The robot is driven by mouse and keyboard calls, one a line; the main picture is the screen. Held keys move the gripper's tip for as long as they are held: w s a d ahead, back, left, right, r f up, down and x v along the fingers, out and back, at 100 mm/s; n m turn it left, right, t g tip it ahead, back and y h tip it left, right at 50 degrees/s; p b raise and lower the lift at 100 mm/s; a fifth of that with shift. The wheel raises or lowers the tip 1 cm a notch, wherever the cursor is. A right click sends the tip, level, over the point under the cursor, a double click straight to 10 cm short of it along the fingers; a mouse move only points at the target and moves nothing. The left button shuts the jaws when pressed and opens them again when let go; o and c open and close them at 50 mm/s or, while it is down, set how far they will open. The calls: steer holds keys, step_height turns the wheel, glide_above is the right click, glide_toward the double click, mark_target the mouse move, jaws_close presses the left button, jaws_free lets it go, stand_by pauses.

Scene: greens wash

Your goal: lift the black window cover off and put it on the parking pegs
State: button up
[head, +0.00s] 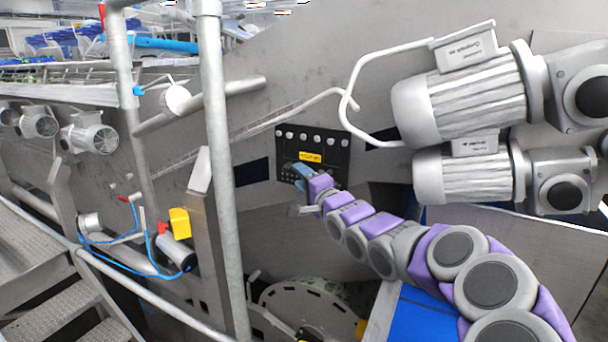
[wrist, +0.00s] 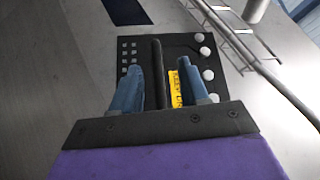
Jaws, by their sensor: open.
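The black window cover (head: 331,143) is a flat plate on the grey machine wall, with a yellow label and a row of white round knobs along its top in the head view. In the wrist view the cover (wrist: 180,42) shows the knobs on its right, small square holes on its left and a raised black bar handle (wrist: 157,75). My gripper (head: 297,169) is at the cover's lower left. Its two blue fingers (wrist: 160,80) are open, one on each side of the handle, with gaps visible. I cannot make out the parking pegs for certain.
A dark rectangle (head: 251,172) lies on the wall left of the cover. A bent white pipe (head: 350,92) and motors (head: 470,95) are above right. A grey upright post (head: 222,170) stands left, with steps (head: 65,300) beyond it.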

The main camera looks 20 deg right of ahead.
mark_target(306, 162)
steer(key=d, duration=0.2)
steer(key=w+d, duration=0.1)
steer(key=d, duration=0.1)
steer(key=shift+d, duration=0.15)
steer(key=shift+c, duration=0.6)
steer(key=shift+w+a, duration=0.15)
steer(key=shift+a, duration=0.4)
steer(key=shift+w+a, duration=0.15)
steer(key=shift+a, duration=0.4)
steer(key=c, duration=0.3)
steer(key=shift+s+a+r, duration=0.1)
steer(key=shift+a, duration=0.3)
steer(key=c, duration=0.3)
steer(key=shift+d, duration=0.1)
jaws_close()
steer(key=shift+d, duration=0.45)
